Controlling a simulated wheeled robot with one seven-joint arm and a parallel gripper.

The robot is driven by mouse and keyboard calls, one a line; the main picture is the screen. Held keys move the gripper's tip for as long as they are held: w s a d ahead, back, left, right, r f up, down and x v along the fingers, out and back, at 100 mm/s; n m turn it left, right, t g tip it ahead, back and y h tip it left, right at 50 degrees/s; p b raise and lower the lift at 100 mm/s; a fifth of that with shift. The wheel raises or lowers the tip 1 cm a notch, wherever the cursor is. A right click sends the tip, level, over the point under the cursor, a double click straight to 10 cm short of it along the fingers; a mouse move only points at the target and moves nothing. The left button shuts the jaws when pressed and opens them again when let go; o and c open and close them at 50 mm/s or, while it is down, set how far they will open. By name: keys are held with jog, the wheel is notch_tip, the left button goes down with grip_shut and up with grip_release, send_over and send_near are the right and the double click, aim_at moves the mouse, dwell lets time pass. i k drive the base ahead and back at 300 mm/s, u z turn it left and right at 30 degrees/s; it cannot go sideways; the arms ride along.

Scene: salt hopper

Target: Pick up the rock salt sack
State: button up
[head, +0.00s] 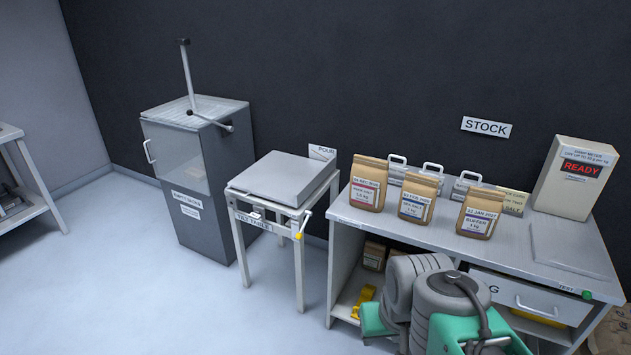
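Three brown paper sacks stand upright in a row on the stock bench. The left sack (368,183) has a red-banded label that appears to read rock salt, though the print is small. The middle sack (417,198) has a blue-banded label that seems to read sea salt. The right sack (479,213) has a purple-banded label reading buffer. My folded arm shows at the bottom right, in front of the bench. I cannot make out my gripper's fingers in this view.
The bench (560,240) also holds metal-handled boxes behind the sacks and a meter (575,178) showing READY. More sacks (374,256) sit on its lower shelf, partly hidden. A small table (283,180) and a grey cabinet (200,170) stand left. Floor at left is clear.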

aim_at(369, 177)
jog(key=u, duration=0.85)
jog(key=i, duration=0.8)
jog(key=u, duration=0.8)
jog(key=i, duration=1)
jog(key=z, duration=0.3)
jog(key=i, duration=0.95)
jog(key=z, duration=1.35)
jog(key=i, duration=1.05)
jog(key=z, duration=0.25)
